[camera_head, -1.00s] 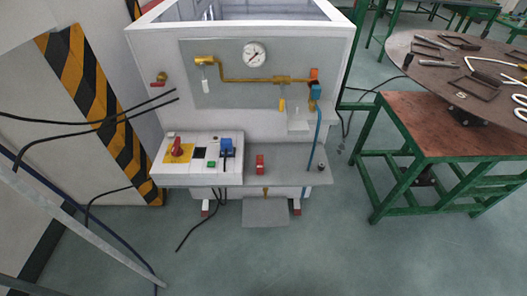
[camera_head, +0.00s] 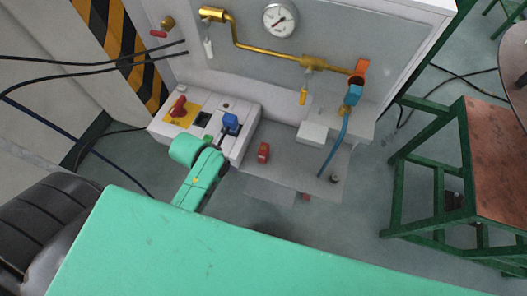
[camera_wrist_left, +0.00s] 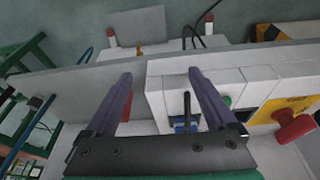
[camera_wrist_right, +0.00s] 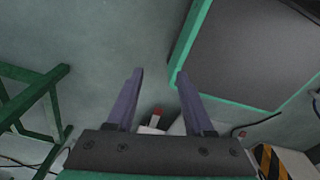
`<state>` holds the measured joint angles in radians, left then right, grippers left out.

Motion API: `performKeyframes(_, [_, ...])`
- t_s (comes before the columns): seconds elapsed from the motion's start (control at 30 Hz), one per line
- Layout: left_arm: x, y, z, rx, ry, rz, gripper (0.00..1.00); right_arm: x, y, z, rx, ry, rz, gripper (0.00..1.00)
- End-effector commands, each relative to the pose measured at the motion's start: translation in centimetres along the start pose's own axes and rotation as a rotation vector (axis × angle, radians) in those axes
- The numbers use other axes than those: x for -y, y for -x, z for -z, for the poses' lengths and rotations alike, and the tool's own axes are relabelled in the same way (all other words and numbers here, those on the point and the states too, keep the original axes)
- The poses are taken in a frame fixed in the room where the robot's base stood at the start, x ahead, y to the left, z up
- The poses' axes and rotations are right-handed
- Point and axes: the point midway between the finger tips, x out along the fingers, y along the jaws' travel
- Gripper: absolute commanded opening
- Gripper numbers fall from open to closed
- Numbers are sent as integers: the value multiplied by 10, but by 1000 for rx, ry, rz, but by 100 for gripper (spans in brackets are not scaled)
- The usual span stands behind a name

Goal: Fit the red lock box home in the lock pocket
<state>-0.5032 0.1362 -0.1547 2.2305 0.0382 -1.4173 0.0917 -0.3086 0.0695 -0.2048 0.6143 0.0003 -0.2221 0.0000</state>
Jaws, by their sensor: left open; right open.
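The red lock box (camera_head: 263,152) stands on the grey shelf, right of the white control box (camera_head: 245,128) and apart from it. In the left wrist view a red patch (camera_wrist_left: 127,108) beside one finger seems to be the same box, mostly hidden. A dark square (camera_head: 203,118) on the control box, between the yellow plate and the blue part, may be the lock pocket. My left gripper (camera_wrist_left: 160,73) is open and empty over the shelf's front, by the control box; its arm hides part of the box's front in the head view. My right gripper (camera_wrist_right: 161,72) is open and empty, above the floor.
A red switch (camera_head: 178,107) and a blue part (camera_head: 230,122) stick up from the control box. A blue hose (camera_head: 335,145) and a small dark knob (camera_head: 334,178) are at the shelf's right. A green-framed table (camera_head: 470,150) stands at the right.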

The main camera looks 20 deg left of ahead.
Motion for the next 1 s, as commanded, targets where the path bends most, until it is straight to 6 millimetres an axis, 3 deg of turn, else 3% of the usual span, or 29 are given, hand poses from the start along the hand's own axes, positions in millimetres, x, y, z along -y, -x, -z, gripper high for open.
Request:
performKeyframes(0.03, [-11, 25, 21, -34, 45, -32, 90, -2, 2, 2, -4, 1, -2, 52])
performKeyframes(0.1, [-30, 42, 41, -43, 137, -90, 90, -4, 2, 6, -10, 1, -6, 52])
performKeyframes(0.3, [-77, 57, 81, 6, 392, -213, 90, -10, 3, 10, -17, 0, -13, 52])
performKeyframes(0.5, [-107, 61, 111, 152, 744, -221, 90, -11, 3, 9, -17, -1, -15, 52])
performKeyframes(0.6, [-105, 63, 125, 242, 1019, -134, 90, -11, 3, 9, -17, -2, -15, 52])
performKeyframes(0.8, [-76, 70, 140, 316, 1533, 97, 90, -11, 3, 9, -16, -2, -15, 52])
performKeyframes(0.9, [-72, 68, 139, 324, 1622, 138, 90, -11, 2, 9, -16, -1, -15, 52])
performKeyframes(1.0, [-74, 50, 133, 327, 1634, 144, 90, -11, 0, 8, -15, -1, -15, 52])
